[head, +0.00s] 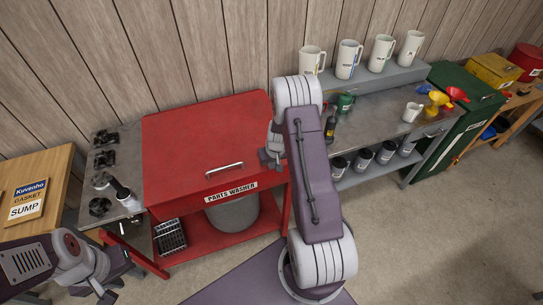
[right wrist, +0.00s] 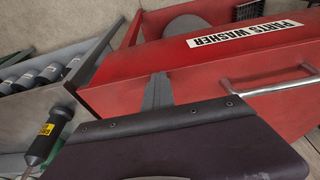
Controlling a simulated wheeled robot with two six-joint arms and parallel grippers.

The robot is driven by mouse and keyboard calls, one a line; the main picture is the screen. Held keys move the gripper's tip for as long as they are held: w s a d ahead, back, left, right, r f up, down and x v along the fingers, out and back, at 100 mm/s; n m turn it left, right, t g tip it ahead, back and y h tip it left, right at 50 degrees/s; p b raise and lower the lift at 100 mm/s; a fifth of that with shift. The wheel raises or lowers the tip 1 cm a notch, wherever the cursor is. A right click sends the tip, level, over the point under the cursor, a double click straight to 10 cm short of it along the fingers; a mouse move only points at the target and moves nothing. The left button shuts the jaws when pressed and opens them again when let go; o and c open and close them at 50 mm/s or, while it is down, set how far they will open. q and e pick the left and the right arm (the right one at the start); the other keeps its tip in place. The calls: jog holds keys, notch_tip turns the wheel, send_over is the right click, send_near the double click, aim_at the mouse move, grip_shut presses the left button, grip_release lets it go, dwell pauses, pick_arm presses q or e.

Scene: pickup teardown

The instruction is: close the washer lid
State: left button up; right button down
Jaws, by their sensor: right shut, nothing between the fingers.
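The red parts washer stands left of centre in the head view, with a "PARTS WASHER" label (head: 231,192) on its front. Its red lid (head: 190,135) lies down over the tub, and I see no gap along its front edge. A metal handle (head: 224,170) is on the lid near the front; it also shows in the right wrist view (right wrist: 270,87). My right gripper (head: 268,158) is shut and empty at the lid's right side; its fingers show against the red surface in the right wrist view (right wrist: 158,88). My left gripper (head: 105,292) is low at the left, away from the lid; its fingers are unclear.
A grey bench (head: 375,115) with jugs and bottles stands at right, beside a green cabinet (head: 465,110). The floor at lower right is clear.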

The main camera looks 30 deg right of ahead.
notch_tip(320, 180, up, 4)
jog(key=p, duration=0.4)
jog(key=shift+w+d+r+p, duration=0.15)
jog(key=shift+r+p, duration=0.05)
jog(key=shift+p, duration=0.2)
jog(key=s+b+v, duration=0.1)
jog(key=b+v, duration=0.1)
jog(key=v, duration=0.7)
jog(key=shift+s+b, duration=0.15)
jog(key=shift+b, duration=0.15)
jog(key=shift+s+a+r, duration=0.1)
jog(key=shift+a+r, duration=0.05)
jog(key=shift+a, duration=0.1)
